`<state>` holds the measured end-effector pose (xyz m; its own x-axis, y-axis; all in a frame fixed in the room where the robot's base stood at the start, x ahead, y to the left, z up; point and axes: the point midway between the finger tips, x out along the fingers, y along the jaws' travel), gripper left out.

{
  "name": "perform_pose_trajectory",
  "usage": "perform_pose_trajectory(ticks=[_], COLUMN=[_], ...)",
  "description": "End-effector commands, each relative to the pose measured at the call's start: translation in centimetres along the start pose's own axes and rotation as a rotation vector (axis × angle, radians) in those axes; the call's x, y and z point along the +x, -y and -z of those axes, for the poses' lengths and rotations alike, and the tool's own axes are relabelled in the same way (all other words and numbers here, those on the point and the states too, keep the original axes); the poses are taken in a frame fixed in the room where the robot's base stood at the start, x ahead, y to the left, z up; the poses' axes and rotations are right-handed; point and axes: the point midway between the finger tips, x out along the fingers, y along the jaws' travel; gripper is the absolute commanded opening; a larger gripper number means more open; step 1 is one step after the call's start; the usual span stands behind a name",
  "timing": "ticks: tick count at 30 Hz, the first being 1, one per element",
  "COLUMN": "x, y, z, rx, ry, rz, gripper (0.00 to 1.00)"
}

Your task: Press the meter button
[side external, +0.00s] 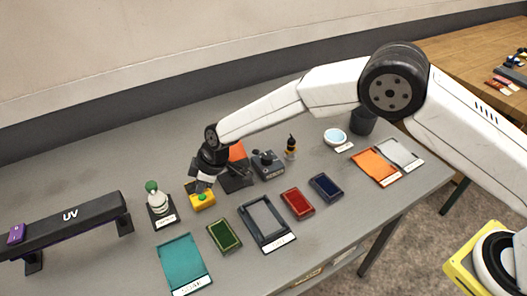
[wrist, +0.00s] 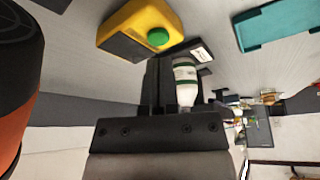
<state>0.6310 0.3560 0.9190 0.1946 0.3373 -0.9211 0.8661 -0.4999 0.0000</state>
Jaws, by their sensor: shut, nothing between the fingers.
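A small yellow box with a dark panel (side external: 203,203), which looks like the meter, sits on the grey table. Its round green button (side external: 202,197) is on top. The wrist view shows the yellow box (wrist: 150,18) at the top, with the green button (wrist: 158,37) facing me. My gripper (side external: 200,187) is just above and behind the box in the side view, tilted down. In the wrist view my gripper (wrist: 159,62) is shut and empty, its fingertips just below the button in the picture. Whether they touch the box I cannot tell.
A white bottle-like thing with a green top (side external: 154,200) stands left of the box. A dark device (side external: 268,164) and an orange-and-black stand (side external: 237,152) are to the right. Green (side external: 224,236), grey (side external: 264,222) and teal (side external: 184,264) trays lie in front. A UV bar (side external: 70,222) is at far left.

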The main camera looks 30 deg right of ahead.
Motion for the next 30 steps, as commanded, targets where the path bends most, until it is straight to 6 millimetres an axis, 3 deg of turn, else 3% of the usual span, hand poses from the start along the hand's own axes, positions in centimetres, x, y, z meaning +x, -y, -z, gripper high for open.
perform_pose_trajectory(ticks=[30], x=[1.03], y=[0.0], z=[-0.42], rx=[0.001], ry=[0.0], rz=[0.0], gripper=[0.0])
